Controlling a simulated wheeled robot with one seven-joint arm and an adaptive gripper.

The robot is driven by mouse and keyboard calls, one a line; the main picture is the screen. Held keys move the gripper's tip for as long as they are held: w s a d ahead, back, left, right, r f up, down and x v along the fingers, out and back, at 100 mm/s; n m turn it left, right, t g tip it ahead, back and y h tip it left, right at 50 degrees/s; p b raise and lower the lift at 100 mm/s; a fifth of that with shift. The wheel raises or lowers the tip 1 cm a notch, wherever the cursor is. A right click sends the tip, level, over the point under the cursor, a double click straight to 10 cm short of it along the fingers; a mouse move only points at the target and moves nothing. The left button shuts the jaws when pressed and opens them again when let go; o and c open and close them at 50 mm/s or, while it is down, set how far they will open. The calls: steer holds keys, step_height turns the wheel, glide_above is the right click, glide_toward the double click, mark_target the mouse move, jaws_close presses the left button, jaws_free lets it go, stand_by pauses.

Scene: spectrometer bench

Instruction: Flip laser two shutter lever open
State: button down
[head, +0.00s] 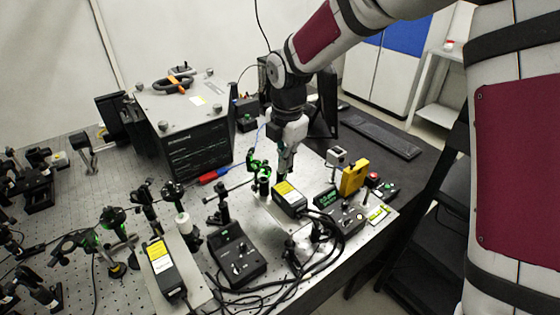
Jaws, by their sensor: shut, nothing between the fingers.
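Two black laser boxes with yellow labels are on the bench: one laser (289,200) at the centre right and one laser (161,262) at the lower left. I cannot tell from the labels which one is laser two. My gripper (282,172) points down just behind the far end of the centre-right laser. It is shut and empty. I cannot tell whether it touches anything there. A shutter lever is too small to make out, and the gripper may hide part of that end.
Green-ringed optics (260,175) stand close to the left of my gripper. Black controllers (237,256) and loose cables surround the lasers. A yellow meter (354,177) stands to the right. A large black instrument (190,125) stands behind left. Open tabletop shows near the keyboard (380,133).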

steer(key=shift+w+d+f+g+y, duration=0.2)
steer(key=shift+w+d+g+y, duration=0.2)
steer(key=shift+d+g+y, duration=0.3)
steer(key=shift+w+d+f+g+y, duration=0.15)
steer(key=shift+w+d+g+y, duration=0.25)
steer(key=shift+y, duration=0.5)
steer(key=shift+d, duration=0.15)
steer(key=shift+r, duration=0.75)
steer(key=shift+r, duration=0.1)
